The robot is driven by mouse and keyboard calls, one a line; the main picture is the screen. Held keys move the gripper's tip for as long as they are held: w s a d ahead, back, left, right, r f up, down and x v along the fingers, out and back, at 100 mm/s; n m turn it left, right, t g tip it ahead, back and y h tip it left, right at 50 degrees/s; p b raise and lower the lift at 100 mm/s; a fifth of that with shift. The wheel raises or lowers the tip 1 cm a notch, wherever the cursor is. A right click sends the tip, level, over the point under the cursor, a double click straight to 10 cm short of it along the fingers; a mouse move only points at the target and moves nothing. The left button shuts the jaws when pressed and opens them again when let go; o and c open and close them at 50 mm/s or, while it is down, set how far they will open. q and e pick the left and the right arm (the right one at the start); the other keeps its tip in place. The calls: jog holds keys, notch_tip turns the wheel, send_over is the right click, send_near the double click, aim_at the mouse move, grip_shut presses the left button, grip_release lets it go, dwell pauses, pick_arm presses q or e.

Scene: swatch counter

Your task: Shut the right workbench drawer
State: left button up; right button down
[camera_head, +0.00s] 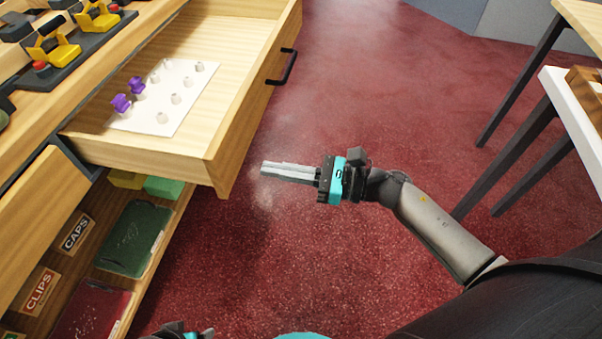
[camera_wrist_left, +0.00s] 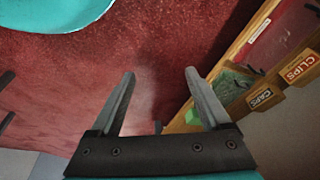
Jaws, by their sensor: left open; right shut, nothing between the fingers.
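The right workbench drawer (camera_head: 205,165) is wooden and stands pulled well out of the workbench (camera_head: 45,115) at the upper left of the head view. A black bar handle (camera_head: 282,67) is on its front face. My right gripper (camera_head: 264,169) is shut and empty, in front of the drawer's front face near its lower end, apart from it in the picture. My left gripper (camera_wrist_left: 160,80) is open and empty in the left wrist view, above the floor near the lower shelf. In the head view only a part of it shows at the bottom edge.
A white board (camera_head: 185,100) with pale pegs and purple pieces lies in the drawer. Below, a shelf holds bins labelled CAPS (camera_head: 76,233) and CLIPS (camera_head: 40,290). Yellow devices (camera_head: 62,52) stand on the bench top. Tables (camera_head: 575,90) stand at the right; the red floor (camera_head: 390,100) between is clear.

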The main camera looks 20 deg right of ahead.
aim_at(229, 163)
jog(key=x, duration=0.4)
jog(key=shift+w+a, duration=0.25)
jog(key=shift+a, duration=0.05)
pick_arm(q)
jog(key=shift+w+d+r+b, duration=0.1)
jog(key=shift+w+r+b, duration=0.25)
jog(key=shift+r, duration=0.4)
pick_arm(e)
jog(key=shift+w+a, duration=0.35)
jog(key=shift+a, duration=0.25)
pick_arm(q)
jog(key=shift+s, duration=0.1)
